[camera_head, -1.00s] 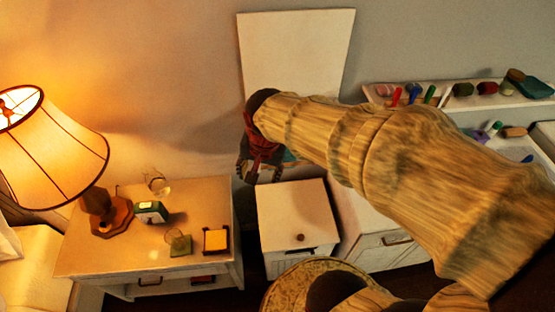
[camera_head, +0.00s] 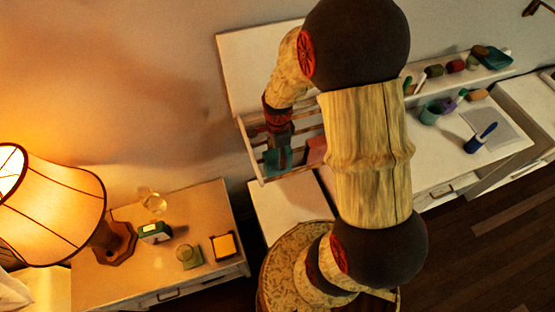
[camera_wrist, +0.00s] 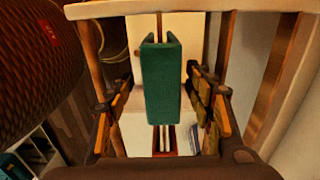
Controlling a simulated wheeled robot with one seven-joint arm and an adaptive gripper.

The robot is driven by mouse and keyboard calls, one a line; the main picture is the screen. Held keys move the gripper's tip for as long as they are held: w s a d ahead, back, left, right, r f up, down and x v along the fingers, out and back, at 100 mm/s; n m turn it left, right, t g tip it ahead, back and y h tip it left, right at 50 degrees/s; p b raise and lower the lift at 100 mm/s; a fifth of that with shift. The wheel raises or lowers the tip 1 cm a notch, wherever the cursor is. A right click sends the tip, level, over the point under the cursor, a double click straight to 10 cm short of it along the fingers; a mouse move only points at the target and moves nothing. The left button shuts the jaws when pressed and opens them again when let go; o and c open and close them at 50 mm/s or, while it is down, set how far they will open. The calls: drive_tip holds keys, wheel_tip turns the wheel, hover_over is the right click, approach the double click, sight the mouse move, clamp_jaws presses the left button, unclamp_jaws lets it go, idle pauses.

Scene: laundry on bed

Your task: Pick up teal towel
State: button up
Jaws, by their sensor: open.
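The teal towel (camera_wrist: 163,82) hangs folded over a thin rail in the middle of the wrist view. It also shows in the head view (camera_head: 277,161), on a pale rack against the wall. My gripper (camera_wrist: 160,88) is open, with one finger to the left of the towel and one to the right. Gaps show between the towel and both fingers. I cannot tell how deep the towel sits between them. In the head view, my gripper (camera_head: 279,143) is at the towel, and my arm hides part of the rack.
The rack's pale frame (camera_wrist: 185,7) crosses close at the top of the wrist view. A reddish cloth (camera_head: 316,151) hangs right of the towel. A white cabinet top (camera_head: 285,207) is below. A lamp (camera_head: 52,205) and a nightstand (camera_head: 205,205) stand left.

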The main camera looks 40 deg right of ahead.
wheel_tip(320, 180, down, 4)
drive_tip(key=shift+w+f+p, duration=0.15)
drive_tip(key=shift+f+p, duration=0.1)
drive_tip(key=shift+p, duration=0.1)
drive_tip(key=shift+c, duration=0.4)
drive_tip(key=c, duration=1.1)
drive_tip(key=shift+c, duration=0.3)
